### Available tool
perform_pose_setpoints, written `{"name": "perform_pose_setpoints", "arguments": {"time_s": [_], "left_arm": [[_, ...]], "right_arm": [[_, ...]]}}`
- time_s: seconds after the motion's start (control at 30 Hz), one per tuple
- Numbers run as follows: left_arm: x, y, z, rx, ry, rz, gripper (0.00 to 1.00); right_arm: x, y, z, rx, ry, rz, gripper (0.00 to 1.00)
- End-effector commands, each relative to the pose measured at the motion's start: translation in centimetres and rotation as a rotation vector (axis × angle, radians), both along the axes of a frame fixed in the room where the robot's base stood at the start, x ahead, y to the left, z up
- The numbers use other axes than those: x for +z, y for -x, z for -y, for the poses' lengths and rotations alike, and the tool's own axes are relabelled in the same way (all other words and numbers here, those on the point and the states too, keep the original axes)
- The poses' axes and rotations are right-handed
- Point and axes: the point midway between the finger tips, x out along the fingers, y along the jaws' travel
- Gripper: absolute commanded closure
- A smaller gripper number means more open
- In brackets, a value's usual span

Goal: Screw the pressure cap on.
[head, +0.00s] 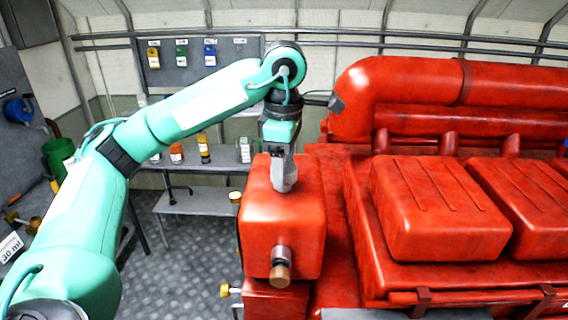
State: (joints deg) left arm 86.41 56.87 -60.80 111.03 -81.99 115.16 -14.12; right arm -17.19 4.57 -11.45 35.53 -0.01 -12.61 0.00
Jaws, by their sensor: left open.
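My left arm reaches in from the left, and my left gripper (284,184) points down over the top of the red box-shaped tank (262,225). The gripper is open. Its fingertips are close to the tank's top face; I cannot tell whether they touch it. I cannot make out a pressure cap or a filler neck under the gripper, as the fingers cover that spot. A short grey stub with a brass-coloured end (280,273) sticks out of the tank's front face. My right gripper is not in view.
The red engine (440,210), with ribbed covers and a thick pipe (410,85), fills the right side. A grey bench (225,155) with several small bottles stands behind my arm. A small brass fitting (226,290) juts out at the tank's lower left. Open floor (190,260) lies left of the tank.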

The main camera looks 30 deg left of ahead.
Motion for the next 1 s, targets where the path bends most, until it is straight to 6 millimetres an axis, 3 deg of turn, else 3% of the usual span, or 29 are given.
{"name": "perform_pose_setpoints", "arguments": {"time_s": [0.23, 0.43, 0.63, 1.0], "left_arm": [[0.01, 0.0, -0.01, 0.018, 0.0, 0.0, 0.36], [0.0, -0.01, -0.01, 0.017, 0.0, 0.0, 0.73], [0.0, -0.01, -0.01, -0.035, 0.0, 0.0, 0.75], [-0.03, 0.0, 0.0, -0.446, 0.0, 0.0, 0.75]], "right_arm": [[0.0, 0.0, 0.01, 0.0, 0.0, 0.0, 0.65], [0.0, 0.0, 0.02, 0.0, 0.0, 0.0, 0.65], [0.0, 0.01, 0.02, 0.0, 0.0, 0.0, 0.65], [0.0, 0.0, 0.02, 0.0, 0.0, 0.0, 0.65]]}}
